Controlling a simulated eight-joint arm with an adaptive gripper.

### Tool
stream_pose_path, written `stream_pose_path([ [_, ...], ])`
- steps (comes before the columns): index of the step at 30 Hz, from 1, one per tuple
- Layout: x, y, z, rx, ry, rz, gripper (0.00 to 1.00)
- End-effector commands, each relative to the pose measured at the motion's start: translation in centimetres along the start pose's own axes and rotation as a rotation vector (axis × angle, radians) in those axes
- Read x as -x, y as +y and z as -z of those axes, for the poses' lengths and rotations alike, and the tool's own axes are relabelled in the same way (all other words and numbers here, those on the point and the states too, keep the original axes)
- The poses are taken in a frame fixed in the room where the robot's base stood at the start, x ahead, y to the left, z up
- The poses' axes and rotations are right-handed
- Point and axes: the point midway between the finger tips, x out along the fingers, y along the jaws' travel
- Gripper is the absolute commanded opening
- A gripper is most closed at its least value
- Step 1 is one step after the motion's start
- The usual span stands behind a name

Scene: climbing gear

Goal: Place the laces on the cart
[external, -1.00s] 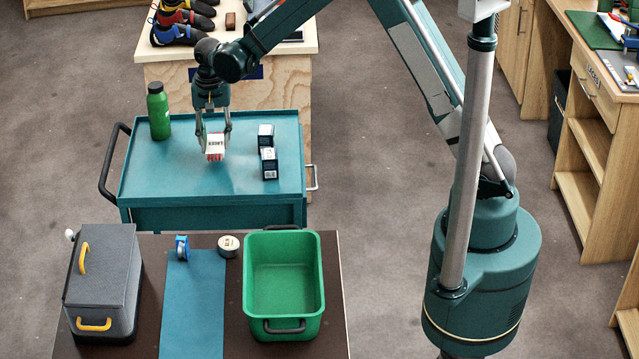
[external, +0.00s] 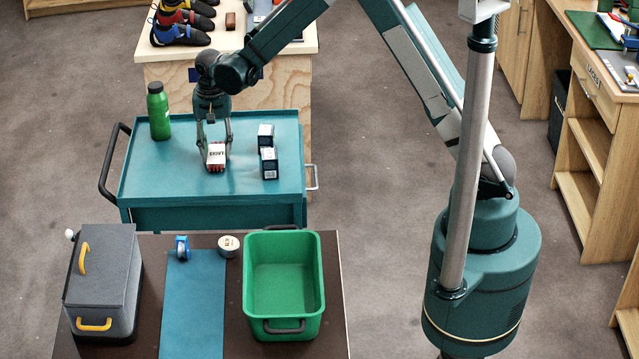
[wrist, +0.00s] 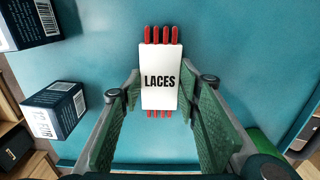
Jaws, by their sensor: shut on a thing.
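The laces (external: 216,155) are a white band marked LACES with red lace ends showing at both ends. They also show in the wrist view (wrist: 161,80), between the fingers. My gripper (external: 215,158) is shut on the laces, one finger on each side. It holds them over the teal top of the cart (external: 165,180), left of the dark boxes. I cannot tell whether the laces touch the cart top.
Two dark boxes with white labels (external: 269,163) stand on the cart's right half. A green bottle (external: 159,112) stands at its back left corner. A green bin (external: 284,275) and a grey box (external: 103,280) sit on the front table. The cart's front middle is clear.

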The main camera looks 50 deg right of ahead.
Motion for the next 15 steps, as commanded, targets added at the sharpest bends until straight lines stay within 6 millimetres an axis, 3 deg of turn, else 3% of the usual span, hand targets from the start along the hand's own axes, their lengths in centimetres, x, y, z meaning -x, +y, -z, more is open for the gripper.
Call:
stream_pose_path([
  [5, -0.38, 0.00, 0.00, 0.000, 0.000, 0.000, 0.26],
  [6, -0.41, 0.00, 0.00, 0.000, 0.000, 0.000, 0.34],
  [9, -0.32, 0.00, 0.00, 0.000, 0.000, 0.000, 0.47],
  [15, -0.31, 0.00, 0.00, 0.000, 0.000, 0.000, 0.48],
])
